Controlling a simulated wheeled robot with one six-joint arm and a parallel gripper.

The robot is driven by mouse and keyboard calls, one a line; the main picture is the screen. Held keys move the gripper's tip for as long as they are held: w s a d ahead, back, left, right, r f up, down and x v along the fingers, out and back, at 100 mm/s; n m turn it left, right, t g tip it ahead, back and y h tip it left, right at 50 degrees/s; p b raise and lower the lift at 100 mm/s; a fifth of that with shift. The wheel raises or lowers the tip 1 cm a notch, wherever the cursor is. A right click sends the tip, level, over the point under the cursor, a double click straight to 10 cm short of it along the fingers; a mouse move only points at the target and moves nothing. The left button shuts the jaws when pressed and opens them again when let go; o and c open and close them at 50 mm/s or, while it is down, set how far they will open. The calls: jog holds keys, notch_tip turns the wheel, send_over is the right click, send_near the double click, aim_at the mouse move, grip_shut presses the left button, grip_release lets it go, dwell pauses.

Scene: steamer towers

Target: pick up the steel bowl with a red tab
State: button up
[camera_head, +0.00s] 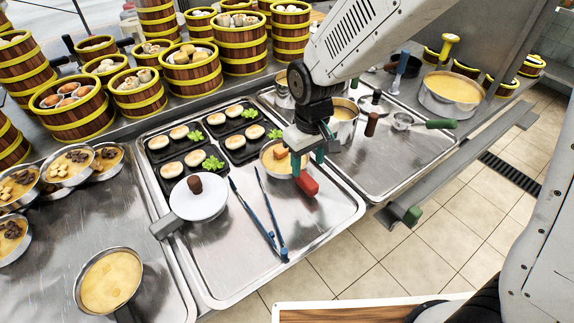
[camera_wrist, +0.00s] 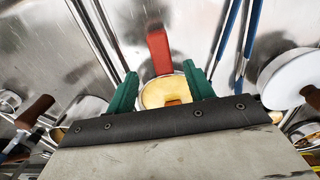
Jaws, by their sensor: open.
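The steel bowl (camera_head: 271,165) holds yellow contents with an orange piece, and stands on the metal tray right of the black plates. Its red tab (camera_head: 307,185) points toward the front right. In the wrist view the bowl (camera_wrist: 155,99) is centred, with the red tab (camera_wrist: 158,50) reaching away from it. My gripper (camera_head: 308,160) is open, with green fingers. In the wrist view my gripper (camera_wrist: 161,88) has one finger on each side of the bowl, near the tab's base. My gripper hides part of the bowl; I cannot tell whether the fingers touch it.
Blue tongs (camera_head: 260,215) and a white-lidded pan (camera_head: 199,198) lie left of the bowl. Black plates with buns and lettuce (camera_head: 238,149) are close behind it. A steel pot (camera_head: 342,122) stands at the back right. The tray's front right is clear.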

aim_at(307, 178)
notch_tip(307, 178, down, 7)
jog(key=shift+s+f, duration=0.15)
jog(key=shift+f, duration=0.05)
jog(key=shift+c, duration=0.3)
grip_shut()
jog(key=shift+r, duration=0.1)
